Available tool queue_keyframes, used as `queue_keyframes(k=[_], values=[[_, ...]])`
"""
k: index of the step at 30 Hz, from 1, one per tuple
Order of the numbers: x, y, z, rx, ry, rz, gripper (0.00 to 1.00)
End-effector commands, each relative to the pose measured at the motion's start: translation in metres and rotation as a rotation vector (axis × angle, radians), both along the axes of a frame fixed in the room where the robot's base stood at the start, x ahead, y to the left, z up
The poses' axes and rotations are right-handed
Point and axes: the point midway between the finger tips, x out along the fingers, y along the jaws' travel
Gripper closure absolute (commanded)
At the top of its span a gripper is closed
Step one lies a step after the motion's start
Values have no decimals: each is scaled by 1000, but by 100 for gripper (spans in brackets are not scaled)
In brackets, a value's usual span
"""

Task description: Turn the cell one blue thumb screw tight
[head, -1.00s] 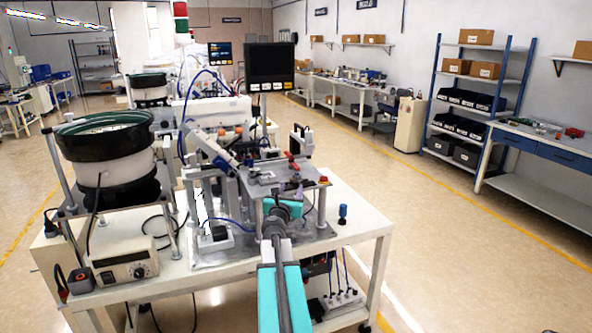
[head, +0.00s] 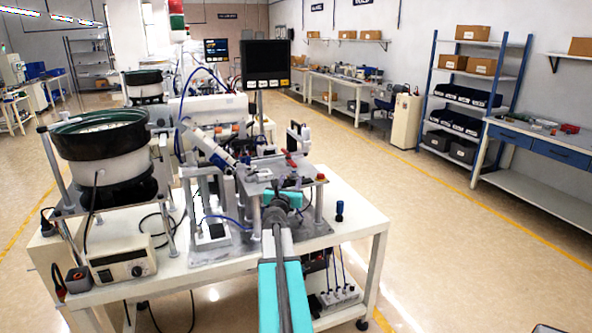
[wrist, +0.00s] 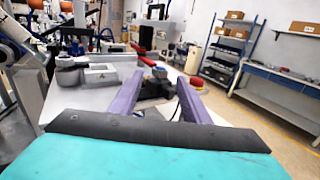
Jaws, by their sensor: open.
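My gripper (wrist: 160,77) is open in the wrist view, its two purple fingers spread apart. A small blue-grey knob (wrist: 159,72), perhaps the blue thumb screw, shows between the fingertips above a dark clamp block (wrist: 158,88). I cannot tell whether the fingers touch it. In the head view my arm reaches over the metal plate (head: 253,187) of the near cell, and the knob cannot be made out there. A separate blue-capped piece (head: 340,209) stands upright on the white table to the right of the plate.
A red button (wrist: 197,83) sits just right of my right finger. Red-handled clamps (head: 289,159) stand at the back of the plate. A bowl feeder (head: 103,150) stands to the left, and a monitor (head: 266,62) rises behind. The floor to the right is open.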

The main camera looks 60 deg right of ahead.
Motion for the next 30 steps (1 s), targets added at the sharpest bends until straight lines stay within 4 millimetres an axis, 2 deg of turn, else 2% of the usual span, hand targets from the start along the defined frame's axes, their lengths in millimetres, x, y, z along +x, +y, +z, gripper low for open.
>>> queue_keyframes(k=[30], values=[[31, -82, 0, 1, 0, -2, 57]])
